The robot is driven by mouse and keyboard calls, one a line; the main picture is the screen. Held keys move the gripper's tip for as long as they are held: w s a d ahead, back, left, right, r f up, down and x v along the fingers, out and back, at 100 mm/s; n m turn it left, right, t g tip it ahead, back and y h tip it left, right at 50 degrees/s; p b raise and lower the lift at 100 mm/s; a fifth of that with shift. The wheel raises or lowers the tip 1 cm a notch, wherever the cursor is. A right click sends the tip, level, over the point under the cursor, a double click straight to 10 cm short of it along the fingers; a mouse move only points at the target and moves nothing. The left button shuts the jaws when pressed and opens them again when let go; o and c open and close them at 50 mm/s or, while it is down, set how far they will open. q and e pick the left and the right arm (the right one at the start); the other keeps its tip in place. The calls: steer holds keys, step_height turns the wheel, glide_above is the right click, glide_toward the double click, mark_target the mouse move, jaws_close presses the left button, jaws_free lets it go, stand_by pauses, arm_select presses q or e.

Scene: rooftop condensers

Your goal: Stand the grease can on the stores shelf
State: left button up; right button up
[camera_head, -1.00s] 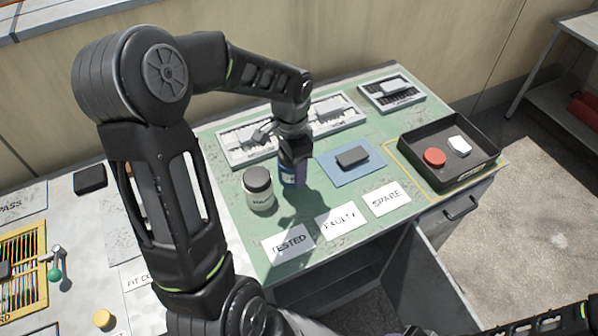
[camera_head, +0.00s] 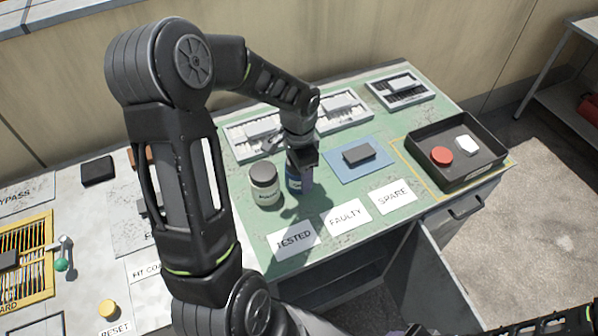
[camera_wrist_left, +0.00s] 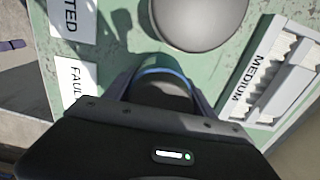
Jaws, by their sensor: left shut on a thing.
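My left gripper (camera_head: 300,168) is shut on a blue can (camera_head: 293,182) at the green bench top. I take it for the grease can, but cannot read its label. A grey metal rack (camera_head: 565,105) at the far right may be the stores shelf.
White cards (camera_head: 345,215) lie along the bench's front edge. A blue mat (camera_head: 338,172) with a dark block, parts trays (camera_head: 345,122) and a black tray (camera_head: 415,170) surround the can. An open cabinet door (camera_head: 425,270) stands below.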

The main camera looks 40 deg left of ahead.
arm_select(q)
steer(key=shift+f, duration=0.2)
steer(key=o, duration=1.8)
steer(key=shift+c, duration=0.2)
steer(key=shift+r, duration=0.2)
step_height(320, 180, up, 12)
steer(key=shift+r, duration=0.1)
